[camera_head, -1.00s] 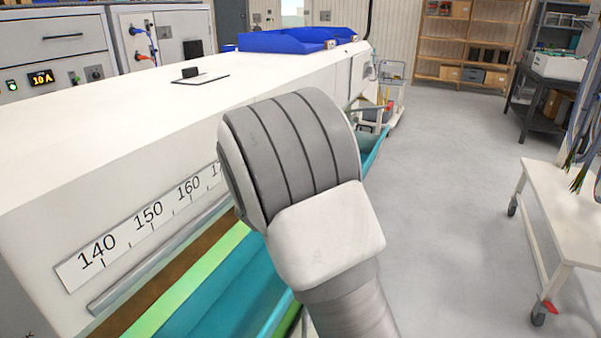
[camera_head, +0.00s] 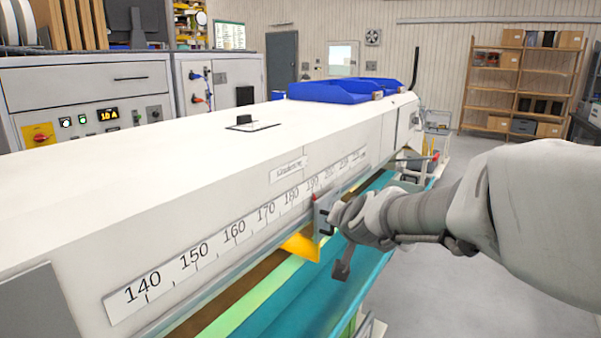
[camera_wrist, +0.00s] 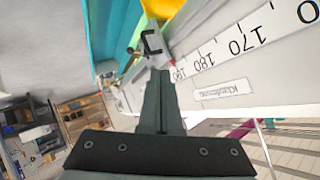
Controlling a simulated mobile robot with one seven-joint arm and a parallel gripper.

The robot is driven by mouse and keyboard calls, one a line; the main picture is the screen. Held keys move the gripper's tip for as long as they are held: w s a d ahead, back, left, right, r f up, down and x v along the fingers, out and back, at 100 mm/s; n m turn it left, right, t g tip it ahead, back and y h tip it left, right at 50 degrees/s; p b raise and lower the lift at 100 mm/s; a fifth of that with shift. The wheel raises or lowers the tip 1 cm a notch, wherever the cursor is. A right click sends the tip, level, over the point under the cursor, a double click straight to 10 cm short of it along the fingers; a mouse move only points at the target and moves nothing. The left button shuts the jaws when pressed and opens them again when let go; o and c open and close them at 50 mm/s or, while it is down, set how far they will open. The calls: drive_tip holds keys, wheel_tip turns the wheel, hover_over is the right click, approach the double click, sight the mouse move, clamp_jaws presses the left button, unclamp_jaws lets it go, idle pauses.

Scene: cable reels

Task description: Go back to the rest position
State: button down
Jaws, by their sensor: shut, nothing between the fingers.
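My gripper (camera_head: 338,218) is in front of the long white machine (camera_head: 150,165), next to its printed scale (camera_head: 235,232). In the wrist view my fingers (camera_wrist: 162,78) are closed together with nothing between them. They point at a grey sliding stop (camera_head: 322,215) with a black handle and a red mark, near the far part of the scale. The stop also shows in the wrist view (camera_wrist: 152,60). A yellow plate (camera_head: 302,246) sits beside the stop. I cannot tell whether my fingertips touch the stop. My arm reaches in from the right.
Teal and green strips (camera_head: 290,290) run below the scale. Blue bins (camera_head: 345,90) stand on the machine's far end. A control cabinet (camera_head: 90,100) is behind on the left, and wooden shelves (camera_head: 520,85) stand at the back. Grey floor (camera_head: 430,290) is open at the right.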

drive_tip(key=s+d+f+n+g+h, duration=0.1)
drive_tip(key=s+d+f+n+g, duration=0.15)
drive_tip(key=s, duration=1.15)
drive_tip(key=s+d+f+n+g, duration=0.1)
drive_tip(key=s+d+n+g, duration=0.15)
drive_tip(key=s, duration=1.05)
wheel_tip(320, 180, up, 16)
drive_tip(key=s+d+g+p, duration=0.1)
drive_tip(key=p, duration=1.5)
drive_tip(key=shift+s+d+r, duration=0.15)
drive_tip(key=shift+s, duration=0.1)
